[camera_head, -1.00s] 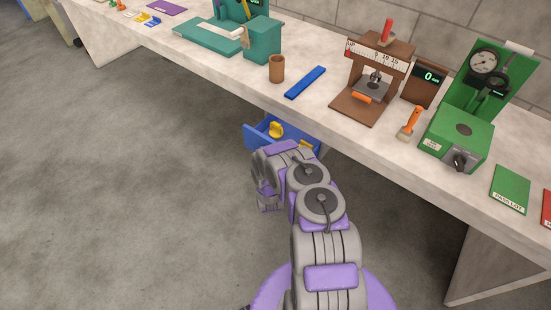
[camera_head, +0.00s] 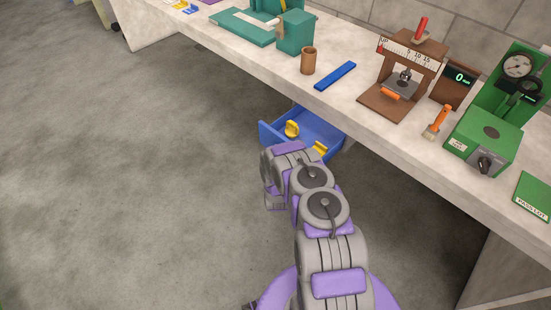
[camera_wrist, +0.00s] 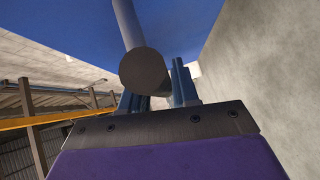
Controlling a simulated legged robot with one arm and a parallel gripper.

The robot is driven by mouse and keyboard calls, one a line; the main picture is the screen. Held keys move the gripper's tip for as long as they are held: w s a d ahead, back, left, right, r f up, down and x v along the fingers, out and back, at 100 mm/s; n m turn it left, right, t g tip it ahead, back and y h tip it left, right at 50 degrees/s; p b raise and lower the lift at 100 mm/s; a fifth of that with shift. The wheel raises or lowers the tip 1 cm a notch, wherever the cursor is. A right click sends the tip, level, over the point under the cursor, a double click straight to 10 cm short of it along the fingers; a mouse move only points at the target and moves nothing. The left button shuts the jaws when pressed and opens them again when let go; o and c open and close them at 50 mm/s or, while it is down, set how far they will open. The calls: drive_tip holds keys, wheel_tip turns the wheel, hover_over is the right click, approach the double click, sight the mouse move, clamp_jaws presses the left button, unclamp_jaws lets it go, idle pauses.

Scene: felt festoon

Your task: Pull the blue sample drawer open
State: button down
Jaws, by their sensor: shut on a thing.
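The blue sample drawer (camera_head: 268,137) is pulled partly out from under the workbench in the head view. Yellow objects (camera_head: 292,129) lie inside it. In the wrist view, the drawer's blue front (camera_wrist: 195,25) fills the top, with a thick grey bar handle (camera_wrist: 145,70) in front of it. My gripper (camera_wrist: 158,90) is shut on this handle, its blue fingers partly hidden behind the bar. In the head view my arm hides the gripper and the handle.
The workbench (camera_head: 345,97) carries a brown cup (camera_head: 308,61), a blue bar (camera_head: 335,75), a brown gauge stand (camera_head: 395,95) and a green gauge (camera_head: 485,140). The grey floor (camera_head: 130,190) left of the drawer is clear.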

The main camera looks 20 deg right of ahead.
drive_tip(key=c, duration=1.2)
unclamp_jaws()
drive_tip(key=shift+s+f, duration=0.2)
drive_tip(key=shift+f, duration=0.1)
drive_tip(key=shift+c, duration=0.2)
drive_tip(key=o, duration=0.3)
drive_tip(key=shift+a+r, duration=0.1)
drive_tip(key=shift+a, duration=0.4)
drive_tip(key=shift+a+r, duration=0.1)
drive_tip(key=shift+a, duration=0.05)
drive_tip(key=shift+s+d, duration=0.1)
drive_tip(key=shift+d, duration=0.15)
drive_tip(key=p+v, duration=0.5)
drive_tip(key=v, duration=1.2)
drive_tip(key=shift+a, duration=0.4)
drive_tip(key=shift+d, duration=0.15)
